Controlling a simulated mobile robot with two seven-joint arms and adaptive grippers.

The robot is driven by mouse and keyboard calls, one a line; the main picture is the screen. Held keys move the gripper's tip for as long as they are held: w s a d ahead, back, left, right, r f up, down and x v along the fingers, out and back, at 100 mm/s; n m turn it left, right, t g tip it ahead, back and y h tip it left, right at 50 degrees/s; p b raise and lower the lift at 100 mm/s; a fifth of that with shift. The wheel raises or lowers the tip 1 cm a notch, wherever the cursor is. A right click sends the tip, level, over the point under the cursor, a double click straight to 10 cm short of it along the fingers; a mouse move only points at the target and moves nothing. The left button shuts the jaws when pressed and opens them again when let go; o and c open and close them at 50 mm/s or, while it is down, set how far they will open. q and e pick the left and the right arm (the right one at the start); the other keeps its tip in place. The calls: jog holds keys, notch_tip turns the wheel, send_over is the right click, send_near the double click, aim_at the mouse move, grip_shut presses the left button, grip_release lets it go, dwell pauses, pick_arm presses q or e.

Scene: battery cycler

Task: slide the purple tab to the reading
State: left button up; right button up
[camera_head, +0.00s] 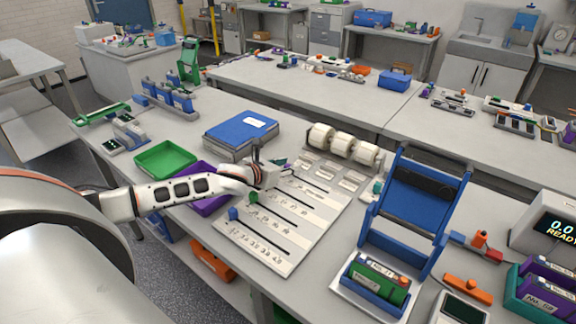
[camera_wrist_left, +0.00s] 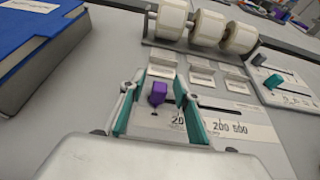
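The purple tab (camera_wrist_left: 158,93) stands upright on its slot in the left wrist view. It is between the two teal fingers of my left gripper (camera_wrist_left: 158,90), with a gap visible on both sides. My left gripper (camera_head: 268,172) is open and low over the far part of the grey slider board (camera_head: 312,232), and it hides the purple tab in the head view. The printed scale beside the tab shows "20" partly covered, and "200 500" (camera_wrist_left: 230,128) to the right. My right gripper is not in view.
A green tab (camera_head: 253,197) and a blue tab (camera_head: 233,214) sit on nearer slots. White rolls (camera_head: 342,143) stand behind the board. A blue binder (camera_head: 240,134) lies at its left. A blue stand (camera_head: 408,205) is at the right, near a display (camera_head: 556,226) reading "0.0" and "READY".

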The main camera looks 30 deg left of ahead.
aim_at(296, 178)
pick_arm(q)
grip_shut()
jog(key=shift+s+d, duration=0.15)
jog(key=shift+d, duration=1.8)
jog(key=shift+a, duration=0.1)
grip_release()
jog(key=shift+s, duration=0.1)
jog(key=v, duration=1.2)
jog(key=shift+f, duration=0.1)
